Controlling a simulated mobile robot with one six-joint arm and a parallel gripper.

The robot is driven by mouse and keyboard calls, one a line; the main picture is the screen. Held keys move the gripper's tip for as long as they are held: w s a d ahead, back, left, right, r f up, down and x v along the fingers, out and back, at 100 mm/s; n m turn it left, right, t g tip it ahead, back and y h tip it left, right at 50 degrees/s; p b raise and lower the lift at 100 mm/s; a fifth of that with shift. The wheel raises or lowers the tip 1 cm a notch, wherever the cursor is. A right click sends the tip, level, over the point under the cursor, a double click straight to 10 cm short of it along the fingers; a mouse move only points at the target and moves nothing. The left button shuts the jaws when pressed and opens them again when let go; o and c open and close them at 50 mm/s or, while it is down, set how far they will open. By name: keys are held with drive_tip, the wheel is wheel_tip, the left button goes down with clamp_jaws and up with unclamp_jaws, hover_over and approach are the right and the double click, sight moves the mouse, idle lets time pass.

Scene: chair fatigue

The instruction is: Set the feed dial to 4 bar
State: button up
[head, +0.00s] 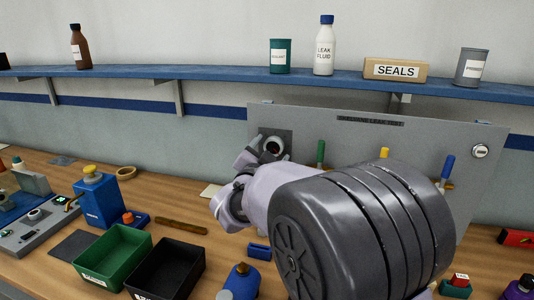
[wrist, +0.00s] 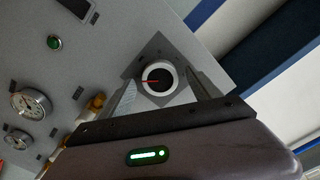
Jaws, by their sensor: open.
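The feed dial (wrist: 158,84) is a dark round knob in a white ring on a dark square plate, with a red pointer running left from its middle in the wrist view. Scale marks are too small to read. It also shows at the left end of the grey panel in the head view (head: 273,146). My gripper (wrist: 167,92) is open and empty, with one finger on either side of the dial in the wrist view. I cannot tell whether the fingers touch it. In the head view my gripper (head: 253,154) is at the dial, partly hidden by my own wrist.
The grey panel (head: 350,135) carries green (head: 320,152), yellow (head: 384,153) and blue (head: 448,166) handles right of the dial, and a gauge (head: 480,151). A blue shelf (head: 220,72) runs above. Green (head: 118,250) and black (head: 165,268) bins stand on the bench below.

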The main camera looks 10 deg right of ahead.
drive_tip(key=shift+w, duration=0.15)
drive_tip(key=c, duration=1.4)
